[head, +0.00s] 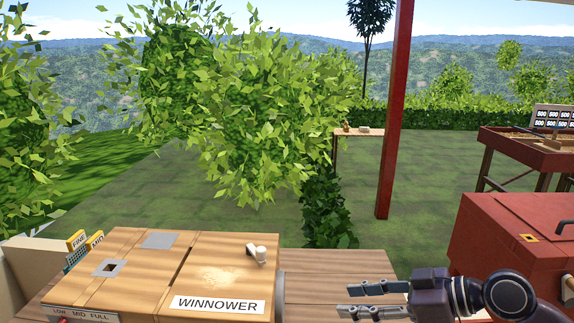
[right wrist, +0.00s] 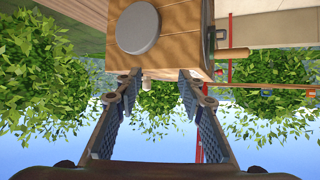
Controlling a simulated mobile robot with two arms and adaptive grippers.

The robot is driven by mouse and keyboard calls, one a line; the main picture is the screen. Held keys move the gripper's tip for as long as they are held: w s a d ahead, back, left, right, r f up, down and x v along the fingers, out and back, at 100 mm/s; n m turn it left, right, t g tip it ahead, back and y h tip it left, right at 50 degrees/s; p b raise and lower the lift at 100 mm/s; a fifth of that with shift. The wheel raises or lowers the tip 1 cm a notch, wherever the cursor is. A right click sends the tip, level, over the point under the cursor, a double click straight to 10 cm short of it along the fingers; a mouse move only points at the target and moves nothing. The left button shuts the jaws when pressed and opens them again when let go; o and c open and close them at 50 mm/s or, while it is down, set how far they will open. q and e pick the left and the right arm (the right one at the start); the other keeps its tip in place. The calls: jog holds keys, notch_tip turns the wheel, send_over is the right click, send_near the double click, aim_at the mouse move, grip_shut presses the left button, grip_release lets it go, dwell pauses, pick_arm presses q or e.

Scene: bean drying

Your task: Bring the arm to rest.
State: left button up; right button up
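My right gripper (head: 352,300) is at the lower right of the head view, its two fingers apart and pointing left. It is beside the right side of the wooden winnower (head: 228,255). In the right wrist view the right gripper (right wrist: 158,82) also shows open, with nothing between its fingers. A wooden box with a grey round disc (right wrist: 138,30) shows beyond the fingertips in that view. My left gripper and left arm are not in view.
A wooden table top (head: 330,270) lies under and right of the winnower. A red box-shaped machine (head: 510,230) stands at the right. A red post (head: 392,120) rises behind. Leafy plants (head: 270,110) stand beyond the winnower. A red-framed table (head: 520,145) is at the far right.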

jog(key=s+a+f+m+g+h, duration=0.1)
jog(key=s+a+f+h, duration=0.15)
jog(key=s+f, duration=0.5)
jog(key=s+a+f+m+h, duration=0.1)
jog(key=s+a+f, duration=0.25)
jog(key=f, duration=0.65)
jog(key=s+d+f+m+g+h, duration=0.1)
jog(key=s+d+f+m+h, duration=0.35)
jog(key=s+d, duration=0.3)
jog(key=s+d+f+m+g+h, duration=0.1)
jog(key=s+d+f+m+h, duration=0.35)
jog(key=s, duration=0.45)
notch_tip(320, 180, down, 28)
jog(key=s+r+n+g+y, duration=0.1)
jog(key=s+y, duration=0.1)
jog(key=s+d+f, duration=0.2)
jog(key=s+f, duration=0.5)
jog(key=s, duration=0.1)
jog(key=s+d+f+g, duration=0.1)
jog(key=s+f, duration=0.7)
jog(key=shift+s+d+f, duration=0.3)
jog(key=shift+s+d, duration=0.1)
